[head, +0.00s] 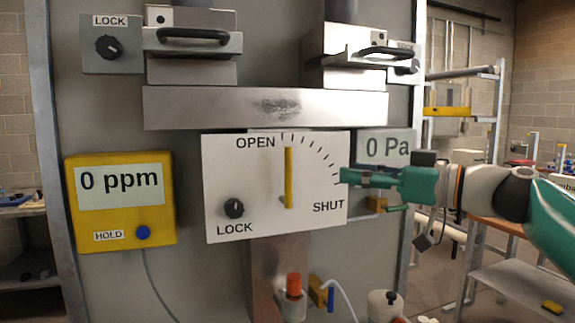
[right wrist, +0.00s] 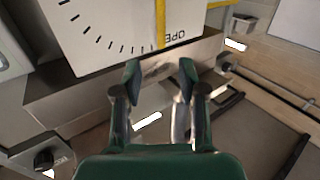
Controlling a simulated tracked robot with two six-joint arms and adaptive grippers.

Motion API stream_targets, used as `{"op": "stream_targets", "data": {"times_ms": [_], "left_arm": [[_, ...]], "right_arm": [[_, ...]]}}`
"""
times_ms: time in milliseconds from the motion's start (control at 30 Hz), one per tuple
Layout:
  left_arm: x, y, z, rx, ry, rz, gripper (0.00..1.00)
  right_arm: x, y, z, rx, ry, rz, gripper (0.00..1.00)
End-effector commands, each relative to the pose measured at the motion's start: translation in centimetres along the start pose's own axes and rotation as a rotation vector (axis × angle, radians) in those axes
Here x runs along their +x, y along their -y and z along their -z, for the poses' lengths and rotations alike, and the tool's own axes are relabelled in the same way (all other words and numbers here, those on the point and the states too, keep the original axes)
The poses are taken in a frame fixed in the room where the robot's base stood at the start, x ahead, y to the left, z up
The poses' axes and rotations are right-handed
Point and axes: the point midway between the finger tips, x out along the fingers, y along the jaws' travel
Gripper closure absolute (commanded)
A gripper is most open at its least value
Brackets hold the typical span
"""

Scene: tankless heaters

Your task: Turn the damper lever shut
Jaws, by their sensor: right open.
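The damper lever (head: 289,177) is a yellow bar on a white plate (head: 222,170) in the middle of the head view. It stands upright, its top end near the OPEN label. An arc of tick marks runs from there down toward the SHUT label. The yellow lever (right wrist: 160,22) also shows at the top of the right wrist view. My right gripper (head: 343,177) is at the plate's right edge, to the right of the lever and apart from it. In the right wrist view its two fingers (right wrist: 160,75) are spread with nothing between them. My left gripper is not in view.
A black LOCK knob (head: 234,208) sits at the plate's lower left. A yellow ppm meter (head: 121,238) hangs to the left, and a 0 Pa display (head: 388,147) is behind my right gripper. A metal duct (head: 200,108) with handled boxes is above. An orange-capped valve (head: 294,283) is below.

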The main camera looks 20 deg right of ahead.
Motion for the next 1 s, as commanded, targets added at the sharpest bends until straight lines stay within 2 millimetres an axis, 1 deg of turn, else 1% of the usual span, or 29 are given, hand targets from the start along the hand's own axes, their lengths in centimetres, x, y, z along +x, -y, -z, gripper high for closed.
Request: {"op": "stream_targets", "data": {"times_ms": [33, 400, 600, 700, 800, 1000], "left_arm": [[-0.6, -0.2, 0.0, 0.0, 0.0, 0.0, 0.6], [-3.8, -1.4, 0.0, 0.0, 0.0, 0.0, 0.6], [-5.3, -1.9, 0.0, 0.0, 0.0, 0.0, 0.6], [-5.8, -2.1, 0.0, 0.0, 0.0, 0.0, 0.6], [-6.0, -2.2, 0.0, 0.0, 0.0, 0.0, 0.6], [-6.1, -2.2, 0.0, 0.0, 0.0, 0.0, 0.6]], "right_arm": [[1.1, 0.2, 0.2, 0.002, 0.002, 0.006, 0.59], [9.3, 0.2, 0.3, 0.004, 0.004, 0.008, 0.59], [12.8, 0.2, 0.2, 0.003, 0.004, 0.006, 0.59], [14.0, 0.2, 0.1, 0.004, 0.003, 0.005, 0.59], [14.7, 0.2, 0.0, 0.004, 0.003, 0.006, 0.59], [15.1, 0.2, -0.1, 0.002, 0.002, 0.005, 0.59]]}}
